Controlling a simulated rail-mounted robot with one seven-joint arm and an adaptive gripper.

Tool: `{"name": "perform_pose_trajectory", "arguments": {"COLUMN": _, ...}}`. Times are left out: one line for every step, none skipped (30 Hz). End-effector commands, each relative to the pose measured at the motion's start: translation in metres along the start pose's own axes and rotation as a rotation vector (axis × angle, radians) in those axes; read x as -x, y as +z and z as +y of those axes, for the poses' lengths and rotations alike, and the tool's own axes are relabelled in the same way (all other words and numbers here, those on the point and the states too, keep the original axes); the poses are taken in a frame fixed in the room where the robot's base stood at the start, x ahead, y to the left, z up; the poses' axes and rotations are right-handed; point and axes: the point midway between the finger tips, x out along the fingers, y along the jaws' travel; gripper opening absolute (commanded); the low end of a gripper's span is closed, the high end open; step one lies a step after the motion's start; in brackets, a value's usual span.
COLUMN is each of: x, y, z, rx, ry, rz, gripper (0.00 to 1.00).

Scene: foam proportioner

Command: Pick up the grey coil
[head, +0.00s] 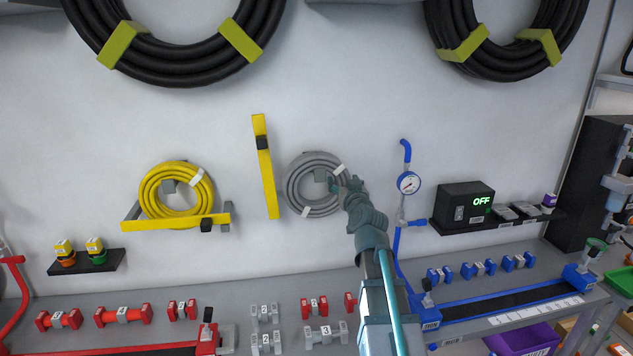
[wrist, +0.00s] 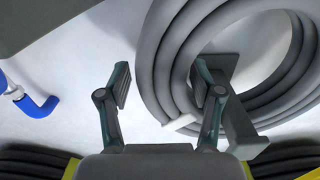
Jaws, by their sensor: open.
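The grey coil (head: 296,187) hangs on the wall around a grey bracket (head: 320,174), with white ties on its ring. My gripper (head: 347,183) is at the coil's right side in the head view and hides part of it. In the wrist view my gripper (wrist: 163,86) is open and empty, and the coil (wrist: 167,50) passes beyond the gap between the fingers. The left finger is outside the ring; the right finger overlaps the coil's opening, close to the bracket (wrist: 243,122). I cannot tell how deep the fingers reach or whether they touch the coil.
A yellow coil (head: 150,187) on a yellow bracket and a yellow bar (head: 265,167) are to the left. A blue pipe with a gauge (head: 409,183) is close on the right. Black hoses (head: 180,60) hang above. A workbench (head: 260,290) with red, grey and blue fittings is below.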

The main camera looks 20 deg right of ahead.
Motion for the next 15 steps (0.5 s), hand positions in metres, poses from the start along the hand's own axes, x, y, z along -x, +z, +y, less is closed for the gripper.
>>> {"name": "perform_pose_trajectory", "arguments": {"x": -0.0055, "y": -0.0013, "z": 0.0, "rx": 0.001, "ry": 0.0, "rz": -0.001, "gripper": 0.65}}
{"name": "perform_pose_trajectory", "arguments": {"x": -0.0064, "y": -0.0008, "z": -0.0001, "rx": 0.001, "ry": 0.0, "rz": 0.0, "gripper": 0.65}}
{"name": "perform_pose_trajectory", "arguments": {"x": -0.0067, "y": -0.0002, "z": -0.0002, "rx": 0.001, "ry": 0.0, "rz": 0.0, "gripper": 0.65}}
{"name": "perform_pose_trajectory", "arguments": {"x": -0.0065, "y": 0.0003, "z": -0.0003, "rx": 0.001, "ry": 0.0, "rz": 0.0, "gripper": 0.65}}
{"name": "perform_pose_trajectory", "arguments": {"x": -0.0062, "y": 0.0006, "z": -0.0003, "rx": 0.001, "ry": 0.0, "rz": 0.0, "gripper": 0.65}}
{"name": "perform_pose_trajectory", "arguments": {"x": -0.0059, "y": 0.0007, "z": -0.0003, "rx": 0.001, "ry": 0.0, "rz": 0.0, "gripper": 0.65}}
{"name": "perform_pose_trajectory", "arguments": {"x": -0.0058, "y": 0.0008, "z": -0.0003, "rx": 0.001, "ry": 0.0, "rz": 0.0, "gripper": 0.65}}
{"name": "perform_pose_trajectory", "arguments": {"x": -0.0057, "y": 0.0008, "z": -0.0003, "rx": 0.001, "ry": 0.0, "rz": 0.0, "gripper": 0.65}}
{"name": "perform_pose_trajectory", "arguments": {"x": -0.0056, "y": 0.0008, "z": -0.0003, "rx": 0.001, "ry": 0.0, "rz": 0.0, "gripper": 0.62}}
{"name": "perform_pose_trajectory", "arguments": {"x": -0.0056, "y": 0.0008, "z": -0.0003, "rx": 0.001, "ry": 0.0, "rz": 0.0, "gripper": 0.57}}
{"name": "perform_pose_trajectory", "arguments": {"x": -0.0056, "y": 0.0008, "z": -0.0003, "rx": 0.001, "ry": 0.0, "rz": 0.0, "gripper": 0.52}}
{"name": "perform_pose_trajectory", "arguments": {"x": -0.0056, "y": 0.0008, "z": -0.0003, "rx": 0.001, "ry": 0.0, "rz": 0.0, "gripper": 0.45}}
{"name": "perform_pose_trajectory", "arguments": {"x": -0.0056, "y": 0.0007, "z": -0.0003, "rx": 0.001, "ry": 0.0, "rz": 0.0, "gripper": 0.4}}
{"name": "perform_pose_trajectory", "arguments": {"x": -0.0056, "y": 0.0007, "z": -0.0003, "rx": 0.001, "ry": 0.0, "rz": 0.0, "gripper": 0.35}}
{"name": "perform_pose_trajectory", "arguments": {"x": -0.0056, "y": 0.0007, "z": -0.0003, "rx": 0.001, "ry": 0.0, "rz": 0.0, "gripper": 0.29}}
